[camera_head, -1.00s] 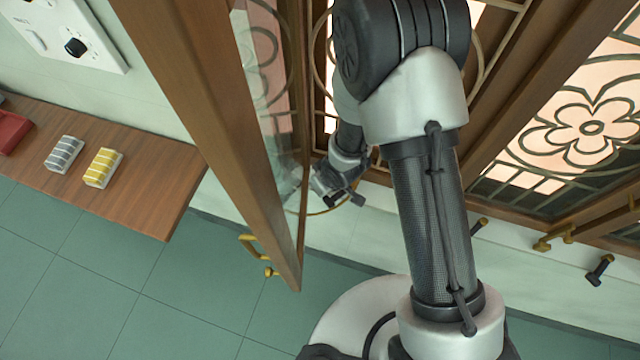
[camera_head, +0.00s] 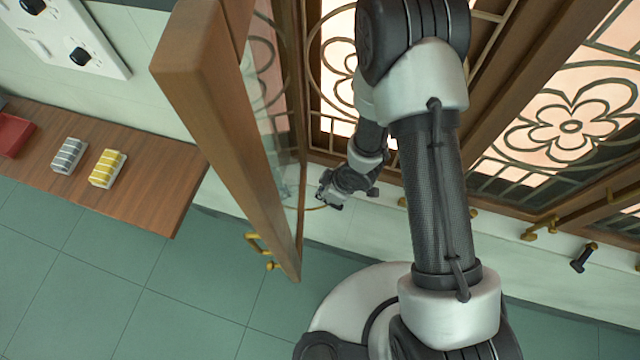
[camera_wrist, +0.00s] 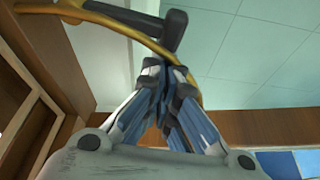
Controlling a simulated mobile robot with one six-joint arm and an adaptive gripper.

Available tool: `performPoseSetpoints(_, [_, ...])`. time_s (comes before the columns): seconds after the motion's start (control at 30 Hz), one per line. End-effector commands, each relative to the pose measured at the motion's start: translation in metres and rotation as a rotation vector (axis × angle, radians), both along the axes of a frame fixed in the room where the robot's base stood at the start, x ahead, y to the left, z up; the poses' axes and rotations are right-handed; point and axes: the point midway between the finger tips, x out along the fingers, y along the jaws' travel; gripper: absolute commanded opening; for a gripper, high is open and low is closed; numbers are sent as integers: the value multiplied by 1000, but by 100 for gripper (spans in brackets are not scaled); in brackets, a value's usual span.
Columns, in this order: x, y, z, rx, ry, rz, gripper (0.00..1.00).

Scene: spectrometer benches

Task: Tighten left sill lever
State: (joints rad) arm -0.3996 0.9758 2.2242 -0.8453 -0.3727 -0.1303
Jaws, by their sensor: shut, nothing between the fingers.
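A dark lever handle (camera_wrist: 165,32) stands on a curved brass bar (camera_wrist: 125,22) in the wrist view, at the top middle. My gripper (camera_wrist: 168,72) has its fingertips together just below the handle in that view, close to the bar. I cannot tell whether they touch. In the head view my gripper (camera_head: 330,192) is low at the window sill, beside the open wooden casement (camera_head: 225,150). The brass bar (camera_head: 316,207) shows only in part there, and the lever is hard to make out behind my gripper.
Another dark lever (camera_head: 583,258) stands on the sill at the right, near a brass window handle (camera_head: 540,229). The casement carries a brass handle (camera_head: 257,245). A wooden shelf (camera_head: 150,190) at the left bears a grey block (camera_head: 68,155), a yellow block (camera_head: 107,168) and a red tray (camera_head: 14,134).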

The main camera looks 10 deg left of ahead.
Motion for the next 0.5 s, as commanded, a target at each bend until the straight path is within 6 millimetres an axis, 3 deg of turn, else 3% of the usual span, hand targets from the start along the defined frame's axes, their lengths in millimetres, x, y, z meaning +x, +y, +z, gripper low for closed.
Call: performPoseSetpoints(0.5, [-17, -43, 3, 0, 0, 479, 0])
